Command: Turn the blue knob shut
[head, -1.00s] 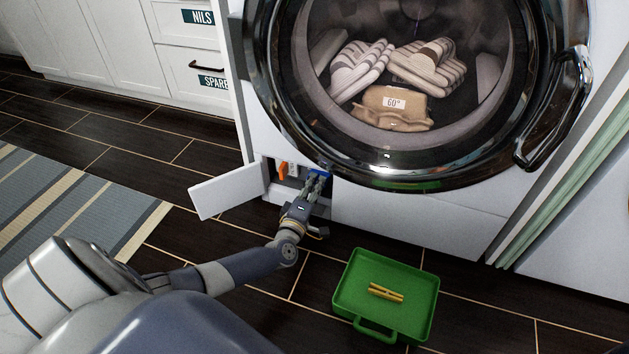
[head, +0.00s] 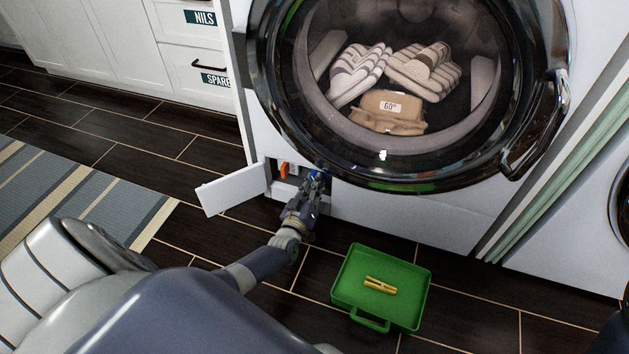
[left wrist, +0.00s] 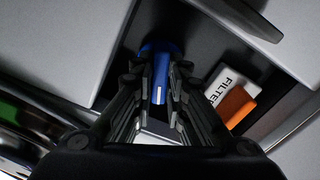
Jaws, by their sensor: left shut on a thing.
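The blue knob (left wrist: 160,84) sits in the open compartment low on the washer's front. In the left wrist view it is between the two fingers of my left gripper (left wrist: 160,98), which is shut on it. A white mark shows on the knob's grip bar. In the head view the left gripper (head: 316,180) reaches into the compartment and covers most of the knob. My right gripper does not show.
An orange part (left wrist: 236,106) and a white "FILTER" label (left wrist: 226,84) are beside the knob. The compartment's flap (head: 232,190) hangs open. A green tray (head: 350,270) with yellow pieces (head: 380,285) lies on the floor. The washer door (head: 380,170) is above the gripper.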

